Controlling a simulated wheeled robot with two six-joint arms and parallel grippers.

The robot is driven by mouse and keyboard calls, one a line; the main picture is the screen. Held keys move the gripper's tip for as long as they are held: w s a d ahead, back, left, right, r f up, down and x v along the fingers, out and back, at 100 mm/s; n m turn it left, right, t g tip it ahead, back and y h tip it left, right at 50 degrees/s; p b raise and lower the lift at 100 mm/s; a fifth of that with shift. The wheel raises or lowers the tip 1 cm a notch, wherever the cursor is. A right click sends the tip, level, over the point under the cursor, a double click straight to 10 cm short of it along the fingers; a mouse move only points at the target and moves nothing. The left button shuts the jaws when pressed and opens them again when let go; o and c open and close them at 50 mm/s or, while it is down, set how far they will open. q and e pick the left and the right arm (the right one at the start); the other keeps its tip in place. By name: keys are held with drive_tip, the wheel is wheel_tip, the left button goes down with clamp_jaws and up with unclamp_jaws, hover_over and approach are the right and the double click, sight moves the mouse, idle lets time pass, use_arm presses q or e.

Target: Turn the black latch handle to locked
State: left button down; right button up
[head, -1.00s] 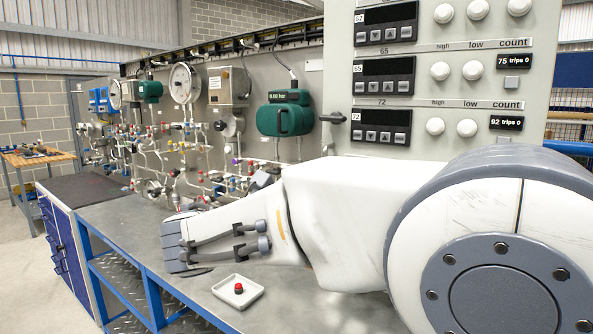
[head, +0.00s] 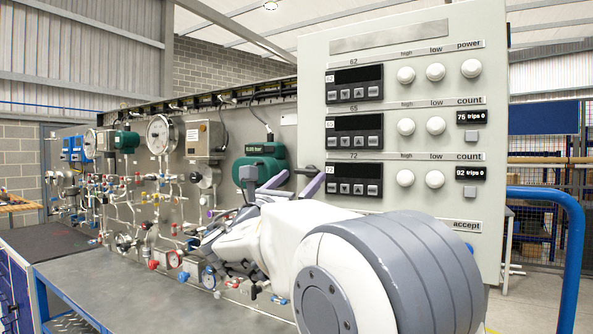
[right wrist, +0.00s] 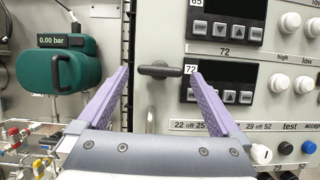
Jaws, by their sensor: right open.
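The black latch handle (right wrist: 160,71) is a short bar lying about level at the left edge of the grey gauge cabinet. In the head view, the handle (head: 308,171) shows small near the fingertips. My right gripper (head: 301,178) has purple fingers and is raised toward the cabinet's left edge. In the right wrist view, the right gripper (right wrist: 158,74) is open and empty, with one finger on each side of the handle in the picture. I cannot tell whether the fingertips reach its depth. My left gripper is not in view.
The grey cabinet (head: 400,207) carries displays and white knobs. A green gauge unit (right wrist: 74,77) hangs left of the handle. Pipes and valves (head: 130,225) fill the back panel. The bench top (head: 110,290) is clear at the front. A blue rail (head: 571,240) stands at right.

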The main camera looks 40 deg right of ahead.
drive_tip(key=shift+x, duration=0.8)
